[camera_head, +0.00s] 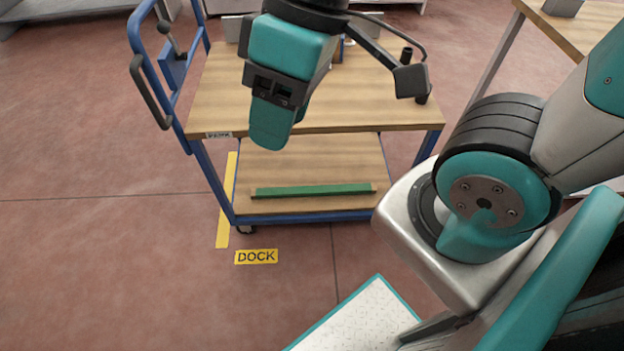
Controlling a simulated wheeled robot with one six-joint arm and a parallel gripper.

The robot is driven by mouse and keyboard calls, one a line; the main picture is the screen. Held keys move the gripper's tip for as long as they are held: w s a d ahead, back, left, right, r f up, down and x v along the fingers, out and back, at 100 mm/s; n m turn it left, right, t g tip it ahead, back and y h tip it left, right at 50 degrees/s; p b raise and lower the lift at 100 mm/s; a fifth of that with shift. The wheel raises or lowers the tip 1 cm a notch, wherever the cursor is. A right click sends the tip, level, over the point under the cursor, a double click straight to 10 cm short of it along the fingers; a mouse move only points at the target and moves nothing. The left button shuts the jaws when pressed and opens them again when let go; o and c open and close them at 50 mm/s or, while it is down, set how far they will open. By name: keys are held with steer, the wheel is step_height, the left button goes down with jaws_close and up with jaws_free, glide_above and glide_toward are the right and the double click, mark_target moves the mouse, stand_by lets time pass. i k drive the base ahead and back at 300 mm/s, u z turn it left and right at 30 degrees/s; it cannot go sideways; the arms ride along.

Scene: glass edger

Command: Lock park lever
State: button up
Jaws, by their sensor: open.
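A blue-framed cart (215,185) with wooden shelves stands ahead of me. A small label on the top shelf's front edge (218,135) seems to read PARK. My gripper (271,125) hangs in front of the cart's top shelf, to the right of the lever and clear of it. It is open and empty, seen side-on, so its fingers overlap.
A black grip (150,92) sits on the cart's left upright. A green strip (312,190) lies on the lower shelf. Yellow floor tape (226,200) and a DOCK sign (256,257) mark the floor. A wooden table (575,25) stands right. Floor at left is clear.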

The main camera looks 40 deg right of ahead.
mark_target(162, 26)
steer(key=u, duration=1.4)
steer(key=i, duration=2.5)
steer(key=z, duration=3.05)
